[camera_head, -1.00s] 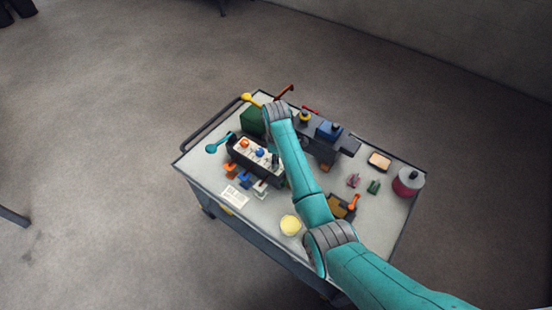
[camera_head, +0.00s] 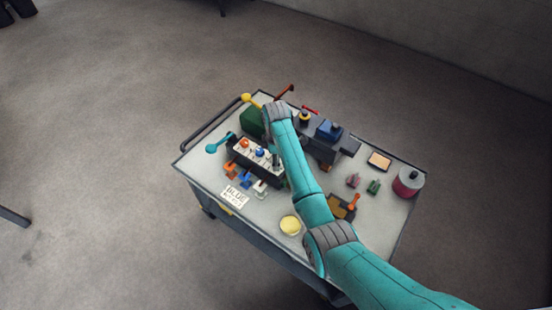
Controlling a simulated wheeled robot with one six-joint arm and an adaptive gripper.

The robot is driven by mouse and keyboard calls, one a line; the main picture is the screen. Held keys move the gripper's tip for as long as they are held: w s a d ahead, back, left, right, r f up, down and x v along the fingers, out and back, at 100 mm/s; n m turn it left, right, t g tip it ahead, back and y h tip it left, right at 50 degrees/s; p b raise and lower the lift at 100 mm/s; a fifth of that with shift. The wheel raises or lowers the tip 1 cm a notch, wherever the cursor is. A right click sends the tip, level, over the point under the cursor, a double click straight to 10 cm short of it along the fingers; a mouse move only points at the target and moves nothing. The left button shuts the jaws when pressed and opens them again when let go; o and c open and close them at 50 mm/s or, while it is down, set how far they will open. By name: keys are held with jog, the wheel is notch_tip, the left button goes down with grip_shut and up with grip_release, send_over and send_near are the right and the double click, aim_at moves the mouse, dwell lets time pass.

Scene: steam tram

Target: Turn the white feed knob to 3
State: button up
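A dark control box (camera_head: 238,158) with a pale top panel stands on the cart's left half. An orange knob (camera_head: 244,143) and a blue knob (camera_head: 260,152) sit in a row on its panel. No white knob can be made out on the panel; its right end is partly hidden by my gripper and arm.

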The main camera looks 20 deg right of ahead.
jog(key=shift+r, duration=0.1)
notch_tip(320, 180, up, 12)
dwell(0.5)
dwell(0.5)
